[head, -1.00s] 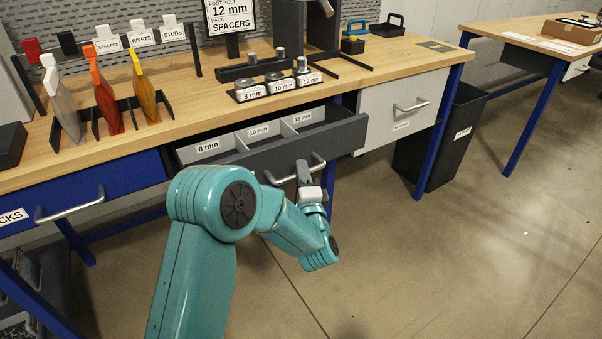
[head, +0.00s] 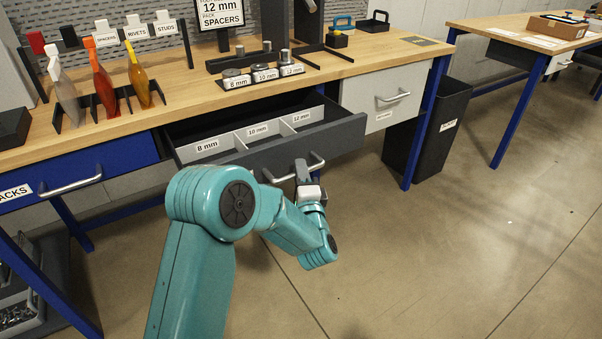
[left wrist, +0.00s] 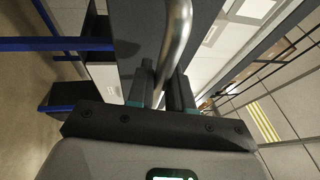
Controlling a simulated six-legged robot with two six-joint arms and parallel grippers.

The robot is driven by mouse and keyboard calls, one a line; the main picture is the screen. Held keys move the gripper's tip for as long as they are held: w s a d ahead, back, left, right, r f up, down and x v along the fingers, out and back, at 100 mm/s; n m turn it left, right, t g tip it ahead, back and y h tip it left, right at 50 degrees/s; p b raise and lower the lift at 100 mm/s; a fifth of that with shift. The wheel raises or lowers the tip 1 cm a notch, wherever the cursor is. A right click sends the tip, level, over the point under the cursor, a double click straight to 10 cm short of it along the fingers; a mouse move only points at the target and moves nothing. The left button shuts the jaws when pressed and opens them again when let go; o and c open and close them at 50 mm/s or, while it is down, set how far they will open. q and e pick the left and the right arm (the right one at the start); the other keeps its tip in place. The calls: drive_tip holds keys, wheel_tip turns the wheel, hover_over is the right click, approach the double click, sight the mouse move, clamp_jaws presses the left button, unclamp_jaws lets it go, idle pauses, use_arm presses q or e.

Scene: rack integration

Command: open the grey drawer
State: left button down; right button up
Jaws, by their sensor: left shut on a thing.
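The grey drawer (head: 345,138) is pulled out from under the workbench, between the blue drawer and the pale drawer. Its compartments show, labelled 8 mm, 10 mm and 12 mm. My left gripper (head: 302,172) is at the drawer's front and shut on its metal bar handle (head: 318,160). In the left wrist view the handle (left wrist: 178,35) runs between the two fingers (left wrist: 160,90). My right gripper is in neither view.
The blue drawer (head: 130,158) is at the left and the pale drawer (head: 385,92) at the right, both shut. A black bin (head: 440,130) stands right of the bench. The floor at right is clear.

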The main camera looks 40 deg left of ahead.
use_arm(q)
drive_tip(key=c, duration=1.4)
unclamp_jaws()
drive_tip(key=shift+a, duration=0.1)
drive_tip(key=o, duration=0.3)
drive_tip(key=v, duration=1.6)
drive_tip(key=shift+s, duration=0.2)
